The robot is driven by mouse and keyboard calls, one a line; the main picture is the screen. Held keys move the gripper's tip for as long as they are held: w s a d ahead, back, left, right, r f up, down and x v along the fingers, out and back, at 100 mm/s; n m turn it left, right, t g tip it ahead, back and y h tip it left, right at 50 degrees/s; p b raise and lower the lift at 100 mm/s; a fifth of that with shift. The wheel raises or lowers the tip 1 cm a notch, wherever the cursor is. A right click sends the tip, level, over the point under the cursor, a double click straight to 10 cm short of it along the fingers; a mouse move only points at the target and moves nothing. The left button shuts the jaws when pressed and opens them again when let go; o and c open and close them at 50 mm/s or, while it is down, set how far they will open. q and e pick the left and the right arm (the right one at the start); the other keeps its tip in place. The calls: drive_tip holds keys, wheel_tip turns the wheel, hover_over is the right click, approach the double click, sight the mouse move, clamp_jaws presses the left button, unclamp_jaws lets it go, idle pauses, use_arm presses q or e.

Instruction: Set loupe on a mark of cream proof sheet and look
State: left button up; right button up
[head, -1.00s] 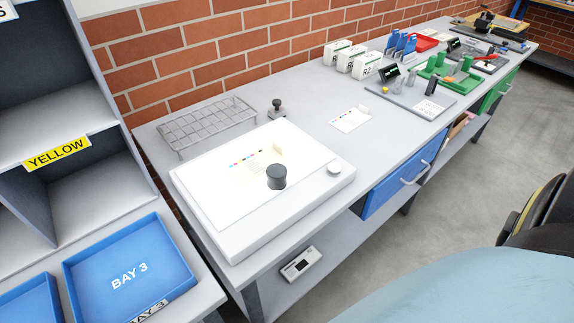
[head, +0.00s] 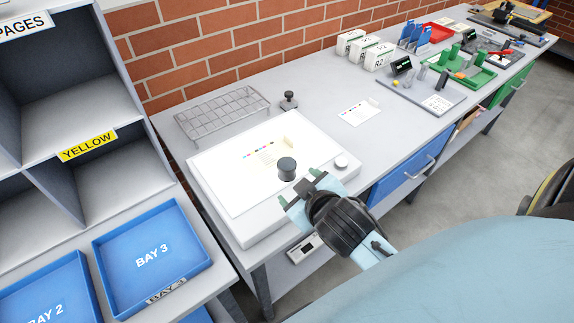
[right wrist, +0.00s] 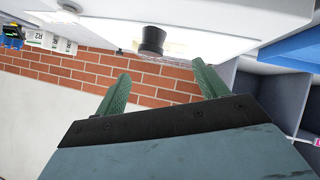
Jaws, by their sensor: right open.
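The loupe (head: 287,168), a dark short cylinder, stands upright on the lit white light table (head: 240,239). It also shows in the right wrist view (right wrist: 152,41), ahead of the fingers. A pale proof sheet (head: 262,166) with a row of coloured marks and a cream tab lies on the light table, its edges hard to make out against the glow. The loupe stands to the right of and below the coloured marks. My right gripper (head: 297,194) is open and empty near the table's front edge, apart from the loupe. My left gripper is out of view.
A wire rack (head: 222,115) and a small dark-knobbed stamp-like item (head: 289,100) stand behind the light table. A white card (head: 359,113) lies to the right on the bench. A round white knob (head: 341,160) is on the light table's right corner. Blue trays (head: 152,261) are at left.

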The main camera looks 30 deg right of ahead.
drive_tip(key=w+a+r+n+t+y, duration=0.25)
drive_tip(key=w+r+t, duration=0.2)
drive_tip(key=r, duration=0.35)
drive_tip(key=w+a+r+n+t+y, duration=0.1)
drive_tip(key=w+r+n+t, duration=0.35)
drive_tip(key=r, duration=0.35)
drive_tip(key=s+a+r+n+g+y, duration=0.1)
drive_tip(key=a+r+n+g+y, duration=0.25)
drive_tip(key=a+n+y, duration=0.4)
drive_tip(key=s+a+r+n+g+y, duration=0.15)
drive_tip(key=a+n+g+y, duration=0.3)
drive_tip(key=n+y, duration=0.6)
drive_tip(key=n+g+h, duration=0.9)
drive_tip(key=g+h, duration=0.1)
drive_tip(key=h, duration=0.9)
approach(287, 164)
drive_tip(key=shift+g, duration=0.3)
drive_tip(key=f, duration=0.4)
drive_tip(key=shift+w+a+f, duration=0.1)
drive_tip(key=shift+w+a, duration=0.1)
drive_tip(key=shift+w, duration=0.2)
drive_tip(key=shift+w+d+f+p, duration=0.1)
drive_tip(key=shift+w+f+p, duration=0.1)
drive_tip(key=shift+f, duration=0.85)
drive_tip(key=shift+w+f+p, duration=0.2)
drive_tip(key=shift+w+f, duration=0.05)
drive_tip(key=shift+f, duration=0.75)
drive_tip(key=shift+w+f+p, duration=0.2)
drive_tip(key=shift+f, duration=0.85)
